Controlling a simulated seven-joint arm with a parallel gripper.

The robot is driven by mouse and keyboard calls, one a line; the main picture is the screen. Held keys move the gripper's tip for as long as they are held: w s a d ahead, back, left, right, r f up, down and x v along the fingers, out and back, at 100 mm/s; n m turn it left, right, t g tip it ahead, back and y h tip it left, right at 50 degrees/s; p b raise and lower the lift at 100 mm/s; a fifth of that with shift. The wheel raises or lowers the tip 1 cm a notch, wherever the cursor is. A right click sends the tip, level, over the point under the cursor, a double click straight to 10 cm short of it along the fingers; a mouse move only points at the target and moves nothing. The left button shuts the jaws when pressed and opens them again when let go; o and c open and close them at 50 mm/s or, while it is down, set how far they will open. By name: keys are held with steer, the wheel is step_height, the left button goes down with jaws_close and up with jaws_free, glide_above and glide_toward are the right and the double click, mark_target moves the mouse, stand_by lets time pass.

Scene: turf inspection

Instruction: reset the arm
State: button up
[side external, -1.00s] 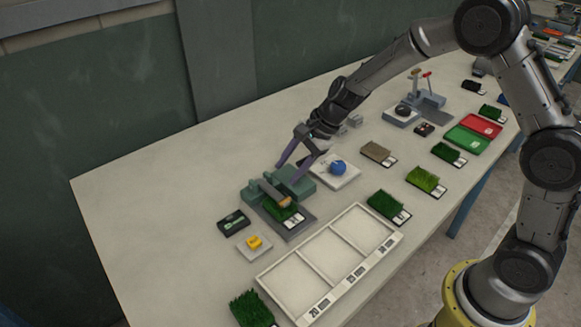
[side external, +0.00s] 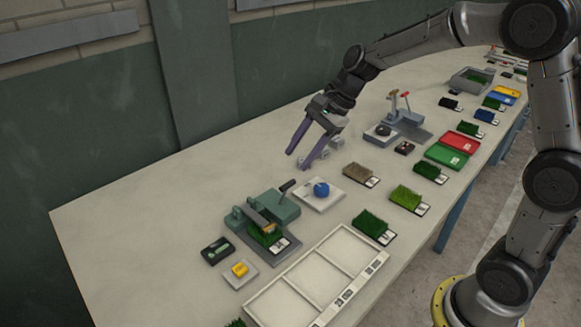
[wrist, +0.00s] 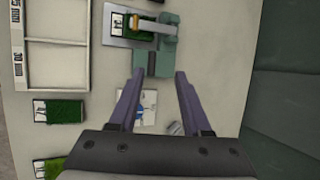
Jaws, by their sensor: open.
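My gripper (side external: 298,160) is open and empty, with two purple fingers spread apart. It is raised above the table, behind the white pad with the blue ball in the side view. The green press-like device (side external: 270,210), holding a turf sample (side external: 264,236), stands in front and to the left of the gripper. The same device shows at the top of the wrist view (wrist: 163,62).
A white compartment tray (side external: 352,232) lies at the table's front edge. A blue ball (side external: 321,189) sits on a white pad. Several turf samples, a green tray (side external: 446,157) and a red tray (side external: 460,143) line the right side. The table's left part (side external: 130,215) is clear.

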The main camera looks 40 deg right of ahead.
steer(key=shift+s+d+r, duration=0.2)
steer(key=shift+d+r, duration=0.05)
steer(key=shift+r, duration=0.2)
steer(key=shift+a+r, duration=0.1)
steer(key=s+a+r+n+t, duration=0.2)
steer(key=s+r+n, duration=0.2)
steer(key=s+r, duration=0.55)
steer(key=s+d+f+n+h, duration=0.2)
steer(key=s+f+n, duration=0.1)
steer(key=s+n, duration=0.3)
steer(key=s+d+f+n+h, duration=0.2)
steer(key=s+n, duration=0.5)
steer(key=s, duration=0.4)
steer(key=shift+s+d+f+h, duration=0.3)
steer(key=shift+d+f, duration=0.25)
steer(key=shift+f, duration=0.15)
